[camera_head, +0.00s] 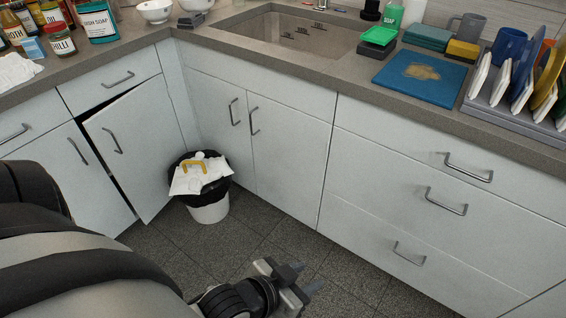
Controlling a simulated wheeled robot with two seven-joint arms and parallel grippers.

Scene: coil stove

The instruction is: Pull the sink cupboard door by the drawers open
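The sink cupboard has two pale doors below the sink. The door by the drawers (290,165) is flush with the front and looks closed. Its upright bar handle (254,121) is near its top left edge. The other sink door (219,130) also looks closed, with its handle (235,112) close beside. My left gripper (305,279) is low over the floor, in front of the cupboard and well apart from the handle. Its two fingers are spread with nothing between them. My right gripper is out of view.
A white bin (208,208) with a black liner stands before the sink cupboard's left side. A cabinet door (135,150) at the left stands ajar. Drawers (430,200) are to the right. The floor (260,235) right of the bin is clear.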

